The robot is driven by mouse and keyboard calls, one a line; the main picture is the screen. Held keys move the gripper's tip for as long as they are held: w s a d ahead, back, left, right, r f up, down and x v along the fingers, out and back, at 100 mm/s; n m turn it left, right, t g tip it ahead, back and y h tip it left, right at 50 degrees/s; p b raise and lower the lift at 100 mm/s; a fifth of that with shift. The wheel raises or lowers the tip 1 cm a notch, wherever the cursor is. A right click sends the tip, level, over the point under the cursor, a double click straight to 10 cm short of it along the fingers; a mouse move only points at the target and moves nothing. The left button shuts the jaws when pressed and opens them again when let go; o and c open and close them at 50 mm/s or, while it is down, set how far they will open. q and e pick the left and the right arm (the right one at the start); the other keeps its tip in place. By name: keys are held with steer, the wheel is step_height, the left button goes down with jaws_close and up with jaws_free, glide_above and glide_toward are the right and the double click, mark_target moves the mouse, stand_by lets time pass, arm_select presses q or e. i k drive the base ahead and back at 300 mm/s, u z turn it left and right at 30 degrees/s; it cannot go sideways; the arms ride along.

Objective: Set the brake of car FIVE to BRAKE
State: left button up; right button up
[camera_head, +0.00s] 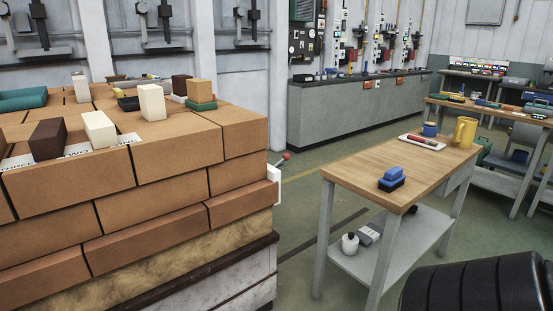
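A car stacked with large orange-brown bricks (115,185) fills the left of the head view. A lever with a red knob (286,156) sticks out at its right end, beside a small white plate (274,186). The lever leans up and to the right. I cannot read any brake marking there, nor the name FIVE on the car. A white sheet with black lettering (75,157) lies on the top bricks, partly covered by small blocks. Neither of my grippers is in view.
Small dark, cream and tan blocks stand on the stack, such as a cream block (152,102). To the right, a wooden-topped table (350,176) holds a blue-and-black brush (391,179), a tray and a yellow mug (465,132). Green floor (300,215) lies between car and table.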

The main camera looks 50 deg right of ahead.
mark_target(286, 157)
steer(key=k, duration=0.95)
steer(key=z, duration=1.5)
steer(key=i, duration=0.9)
steer(key=u, duration=0.35)
steer(key=i, duration=1.7)
steer(key=u, duration=0.55)
